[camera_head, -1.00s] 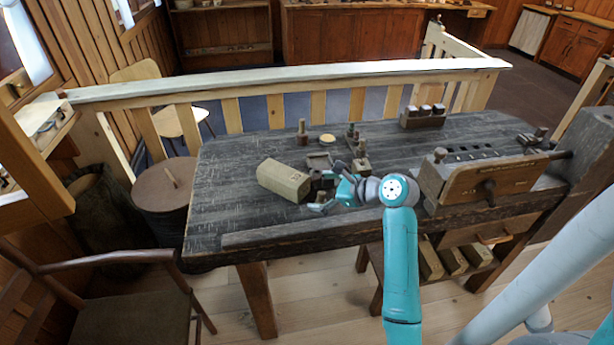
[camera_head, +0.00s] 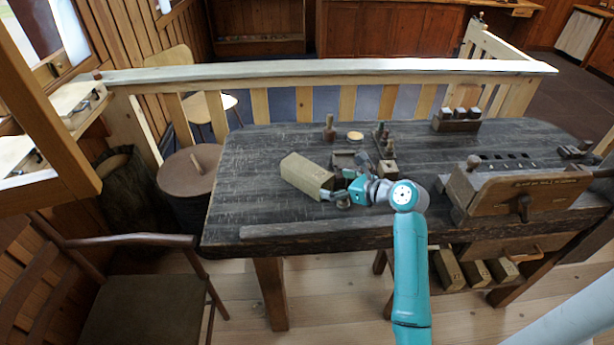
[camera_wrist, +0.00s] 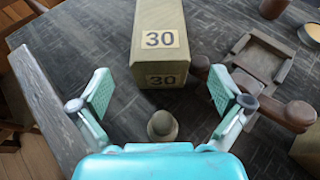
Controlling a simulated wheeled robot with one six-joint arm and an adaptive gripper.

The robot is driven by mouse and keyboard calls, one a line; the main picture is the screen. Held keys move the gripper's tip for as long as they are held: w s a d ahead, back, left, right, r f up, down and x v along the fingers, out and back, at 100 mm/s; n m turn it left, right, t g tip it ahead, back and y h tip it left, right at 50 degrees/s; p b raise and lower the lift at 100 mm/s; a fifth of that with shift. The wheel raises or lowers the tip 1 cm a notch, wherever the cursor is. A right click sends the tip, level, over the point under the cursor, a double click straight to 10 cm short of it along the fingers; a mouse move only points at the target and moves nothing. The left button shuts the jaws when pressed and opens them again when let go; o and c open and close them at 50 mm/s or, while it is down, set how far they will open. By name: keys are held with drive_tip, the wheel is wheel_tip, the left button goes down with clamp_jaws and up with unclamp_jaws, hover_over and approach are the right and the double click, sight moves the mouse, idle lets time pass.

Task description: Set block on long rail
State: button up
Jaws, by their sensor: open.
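An olive-green block (camera_head: 307,177) lies on the dark workbench; in the wrist view the block (camera_wrist: 160,40) carries "30" labels on its top and near end. My gripper (camera_head: 338,195) is at the block's near right end. In the wrist view my gripper (camera_wrist: 161,94) is open, its two pads apart on either side of the block's near end. A small turned knob (camera_wrist: 162,125) stands between the fingers, nearer than the block. A narrow dark piece with upright pegs (camera_head: 382,138) stands behind my gripper; I cannot tell whether it is the long rail.
A bottle-shaped peg (camera_head: 329,128) and a round disc (camera_head: 355,135) stand farther back. A wooden vise (camera_head: 520,195) is at right. The workbench's left part (camera_head: 245,180) is clear.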

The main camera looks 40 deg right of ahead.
sight(328, 181)
drive_tip(key=shift+x, duration=1.7)
drive_tip(key=shift+r, duration=0.1)
